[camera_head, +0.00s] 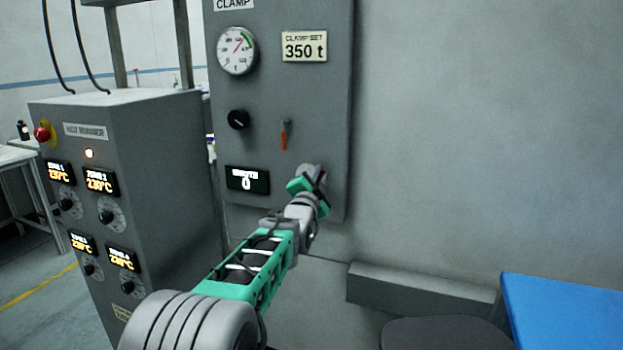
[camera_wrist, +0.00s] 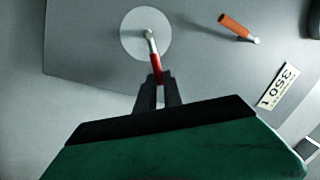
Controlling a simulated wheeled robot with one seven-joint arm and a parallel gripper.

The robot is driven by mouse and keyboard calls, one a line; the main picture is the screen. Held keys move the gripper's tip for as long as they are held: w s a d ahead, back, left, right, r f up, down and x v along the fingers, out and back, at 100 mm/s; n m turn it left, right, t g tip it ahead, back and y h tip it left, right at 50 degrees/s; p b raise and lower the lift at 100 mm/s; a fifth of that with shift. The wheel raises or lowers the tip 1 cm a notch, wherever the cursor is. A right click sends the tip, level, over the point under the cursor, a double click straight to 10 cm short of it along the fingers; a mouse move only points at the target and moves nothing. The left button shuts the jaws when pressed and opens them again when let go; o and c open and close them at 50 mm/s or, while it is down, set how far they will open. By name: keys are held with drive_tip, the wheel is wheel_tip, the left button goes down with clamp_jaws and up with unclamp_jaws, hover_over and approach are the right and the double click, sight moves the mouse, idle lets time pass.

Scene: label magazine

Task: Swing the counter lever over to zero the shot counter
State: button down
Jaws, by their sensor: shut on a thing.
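The counter lever shows in the wrist view, with a metal stem and a red grip (camera_wrist: 155,65), mounted on a round pale disc (camera_wrist: 133,36). My gripper (camera_wrist: 158,82) is shut on the end of the red grip. In the head view my gripper (camera_head: 313,176) is at the lower right of the grey clamp panel (camera_head: 330,100), and it hides the lever there. The counter display (camera_head: 247,181) to its left reads 0; its small heading is blurred.
A second, orange-handled lever (camera_head: 284,135) hangs above my gripper; it also shows in the wrist view (camera_wrist: 236,26). A black knob (camera_head: 238,120), a gauge (camera_head: 237,51) and a 350 t plate (camera_head: 304,47) are on the panel. A cabinet with dials (camera_head: 150,130) stands at left.

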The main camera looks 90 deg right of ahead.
drive_tip(key=c, duration=1.5)
unclamp_jaws()
drive_tip(key=v, duration=0.7)
drive_tip(key=shift+w+a+f, duration=0.1)
drive_tip(key=shift+a, duration=0.3)
drive_tip(key=shift+w, duration=0.1)
